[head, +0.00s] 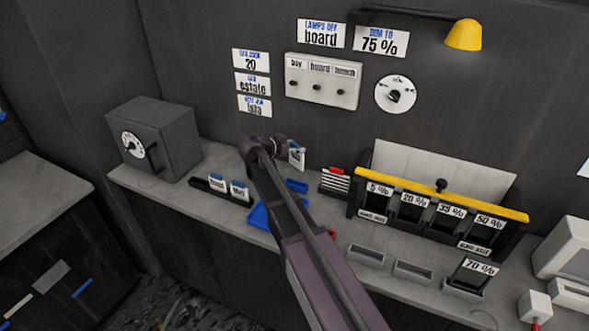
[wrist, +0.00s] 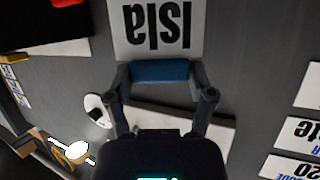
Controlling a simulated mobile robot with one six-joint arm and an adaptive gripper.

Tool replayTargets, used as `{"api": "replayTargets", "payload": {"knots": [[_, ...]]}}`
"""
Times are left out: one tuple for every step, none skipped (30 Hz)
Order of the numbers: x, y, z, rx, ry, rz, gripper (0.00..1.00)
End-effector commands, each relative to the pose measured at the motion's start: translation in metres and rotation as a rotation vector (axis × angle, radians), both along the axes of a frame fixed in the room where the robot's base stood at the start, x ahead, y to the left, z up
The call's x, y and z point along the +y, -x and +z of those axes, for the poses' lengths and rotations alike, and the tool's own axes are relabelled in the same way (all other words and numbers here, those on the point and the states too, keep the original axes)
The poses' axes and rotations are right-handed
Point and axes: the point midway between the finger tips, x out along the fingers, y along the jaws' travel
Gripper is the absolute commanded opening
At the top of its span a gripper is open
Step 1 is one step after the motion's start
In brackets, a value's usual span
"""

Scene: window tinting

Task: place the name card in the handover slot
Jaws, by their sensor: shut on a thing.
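The name card (wrist: 157,28) is white and reads "Isla", upside down in the wrist view, with a blue strip along its edge. My gripper (wrist: 160,80) is shut on that blue strip, one finger on each side. In the head view the card (head: 297,157) shows as a small pale piece beside my gripper (head: 284,148), above the bench. My arm hides part of the bench below it. I cannot tell which holder is the handover slot. A black rack (head: 208,188) at the left holds two blue-topped cards.
A grey safe (head: 170,130) stands at the left end of the bench. A blue tray (head: 259,217) is partly behind my arm. A yellow-barred sample rack (head: 440,194), two empty-looking grey holders (head: 366,256) and a 70 % sample (head: 476,270) are to the right.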

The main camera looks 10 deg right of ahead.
Motion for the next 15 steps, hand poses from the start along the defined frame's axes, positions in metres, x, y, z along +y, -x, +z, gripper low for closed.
{"api": "replayTargets", "payload": {"knots": [[0.0, 0.0, -0.011, 0.0, 0.0, 0.0, 0.38], [0.0, 0.0, -0.013, 0.0, 0.0, 0.0, 0.38], [0.0, 0.0, -0.017, 0.0, 0.0, 0.0, 0.38], [0.0, 0.0, -0.019, 0.0, 0.0, 0.0, 0.38], [0.0, 0.0, -0.022, 0.0, 0.0, 0.0, 0.38], [0.0, 0.0, -0.024, 0.0, 0.0, 0.0, 0.38], [0.0, 0.0, -0.026, 0.0, 0.0, 0.0, 0.38], [0.0, 0.0, -0.027, 0.0, 0.0, 0.001, 0.38], [0.0, 0.0, -0.028, 0.0, 0.0, 0.001, 0.38], [0.001, 0.0, -0.029, 0.0, 0.0, 0.001, 0.38], [0.001, 0.0, -0.03, 0.0, 0.0, 0.001, 0.38], [0.001, 0.0, -0.03, 0.0, 0.0, 0.001, 0.38], [0.001, 0.0, -0.03, 0.0, 0.0, 0.001, 0.38], [0.001, 0.0, -0.03, 0.0, 0.0, 0.001, 0.38], [0.001, 0.0, -0.03, 0.0, 0.0, 0.001, 0.38]]}}
